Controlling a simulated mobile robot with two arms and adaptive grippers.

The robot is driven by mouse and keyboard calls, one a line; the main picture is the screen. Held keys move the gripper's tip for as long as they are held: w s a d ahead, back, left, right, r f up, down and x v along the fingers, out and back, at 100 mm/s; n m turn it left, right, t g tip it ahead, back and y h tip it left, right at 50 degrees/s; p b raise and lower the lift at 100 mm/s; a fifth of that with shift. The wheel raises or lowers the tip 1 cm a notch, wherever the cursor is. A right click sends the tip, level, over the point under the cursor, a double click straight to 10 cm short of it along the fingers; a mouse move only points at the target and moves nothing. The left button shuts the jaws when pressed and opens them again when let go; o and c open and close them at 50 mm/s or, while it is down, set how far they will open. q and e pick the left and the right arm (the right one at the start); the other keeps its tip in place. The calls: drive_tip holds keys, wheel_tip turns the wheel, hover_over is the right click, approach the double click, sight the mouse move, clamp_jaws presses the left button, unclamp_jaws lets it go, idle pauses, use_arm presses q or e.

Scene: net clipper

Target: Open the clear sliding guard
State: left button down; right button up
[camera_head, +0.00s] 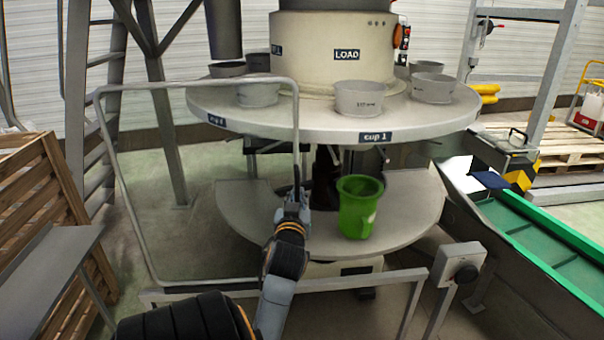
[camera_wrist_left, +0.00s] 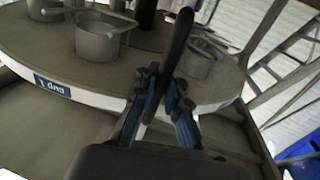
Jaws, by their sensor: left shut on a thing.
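The clear sliding guard (camera_head: 200,84) is a see-through panel in a rounded grey frame. It stands in front of the left part of the round machine, and the machine's right part is uncovered. A dark upright handle (camera_head: 297,176) sits on the guard's right edge. My left gripper (camera_head: 296,197) is shut on this handle. In the left wrist view, the dark handle (camera_wrist_left: 178,45) rises between the blue-grey fingers of the left gripper (camera_wrist_left: 162,88). My right gripper is not in view.
A round table (camera_head: 430,128) carries several grey cups. A green jug (camera_head: 358,208) stands on the lower shelf (camera_head: 415,215), right of my left gripper. A wooden crate (camera_head: 30,190) is at the left, and a green conveyor (camera_head: 540,235) is at the right. A grey rail (camera_head: 390,278) runs low in front.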

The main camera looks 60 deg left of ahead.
use_arm(q)
drive_tip(key=c, duration=1.7)
unclamp_jaws()
drive_tip(key=shift+d+f, duration=0.1)
drive_tip(key=shift+f, duration=0.3)
drive_tip(key=shift+d+r, duration=0.1)
drive_tip(key=shift+r, duration=0.15)
drive_tip(key=v, duration=0.7)
drive_tip(key=shift+s+d, duration=0.15)
drive_tip(key=shift+d, duration=0.1)
